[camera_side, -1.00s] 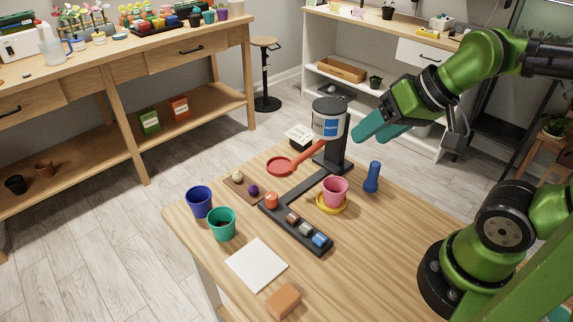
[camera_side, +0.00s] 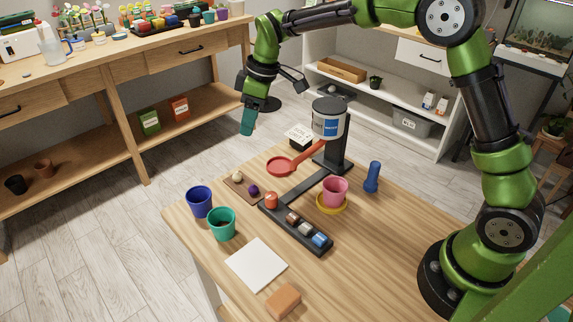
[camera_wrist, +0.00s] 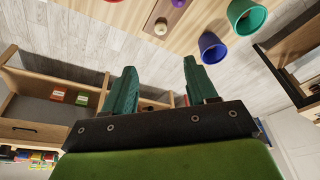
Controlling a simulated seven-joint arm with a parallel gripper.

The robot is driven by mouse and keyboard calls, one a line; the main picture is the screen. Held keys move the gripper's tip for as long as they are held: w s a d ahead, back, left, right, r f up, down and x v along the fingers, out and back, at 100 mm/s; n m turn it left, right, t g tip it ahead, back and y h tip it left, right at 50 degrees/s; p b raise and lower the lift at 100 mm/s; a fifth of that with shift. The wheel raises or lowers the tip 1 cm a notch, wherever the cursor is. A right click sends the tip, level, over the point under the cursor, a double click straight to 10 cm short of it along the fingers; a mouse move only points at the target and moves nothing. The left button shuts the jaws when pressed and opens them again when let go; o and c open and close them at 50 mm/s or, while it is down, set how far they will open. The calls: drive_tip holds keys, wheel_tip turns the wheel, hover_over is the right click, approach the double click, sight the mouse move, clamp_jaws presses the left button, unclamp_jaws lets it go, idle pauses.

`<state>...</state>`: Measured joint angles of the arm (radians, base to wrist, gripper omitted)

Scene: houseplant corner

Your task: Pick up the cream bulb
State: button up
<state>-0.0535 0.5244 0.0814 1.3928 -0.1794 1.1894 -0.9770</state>
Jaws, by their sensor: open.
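The cream bulb (camera_side: 237,176) rests at the far left end of a small brown board (camera_side: 233,187) on the wooden table, with a purple bulb (camera_side: 253,190) beside it. In the wrist view the cream bulb (camera_wrist: 161,27) shows at the top, beyond the fingertips, with the purple bulb (camera_wrist: 178,3) at the top edge. My gripper (camera_side: 247,122) hangs above the table's far left edge, higher than the cream bulb and apart from it. In the wrist view my gripper (camera_wrist: 158,65) has its two teal fingers spread, with nothing between them.
A blue pot (camera_side: 199,203) and a teal pot (camera_side: 222,224) stand near the board. A black stand (camera_side: 325,241) holds several small items. A red scoop (camera_side: 281,166) and a pink pot (camera_side: 335,188) are to the right. A white sheet (camera_side: 256,264) and an orange-brown block (camera_side: 284,301) lie in front.

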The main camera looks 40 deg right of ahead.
drive_tip(key=n, duration=0.1)
approach(239, 174)
drive_tip(key=x, duration=0.9)
drive_tip(key=shift+w, duration=0.15)
clamp_jaws()
